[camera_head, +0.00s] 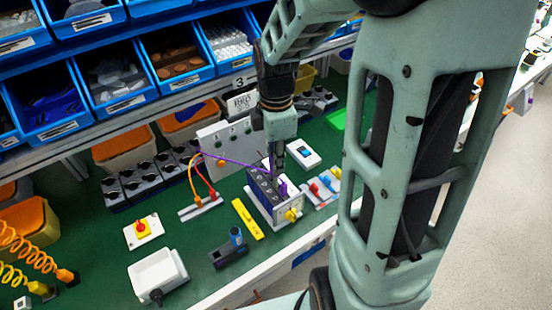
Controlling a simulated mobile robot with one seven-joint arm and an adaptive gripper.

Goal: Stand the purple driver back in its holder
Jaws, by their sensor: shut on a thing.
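My gripper (279,165) points down over the back of a grey box with a dark slotted top (262,187) and a yellow knob (291,214) on its front. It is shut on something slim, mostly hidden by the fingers. A small purple part, seemingly the purple driver (282,188), shows just below the fingertips at the box's right side. I cannot tell whether its tip touches the box. A dark stand with a blue-grey upright piece (235,238) is to the left front; I cannot tell which thing is the driver's holder.
A purple cable (235,161) runs from a white panel (221,140) toward the box. A yellow bar (248,219), a white tray (157,272) and a red-knobbed switch (143,230) lie to the left. Blue bins (120,80) line the back.

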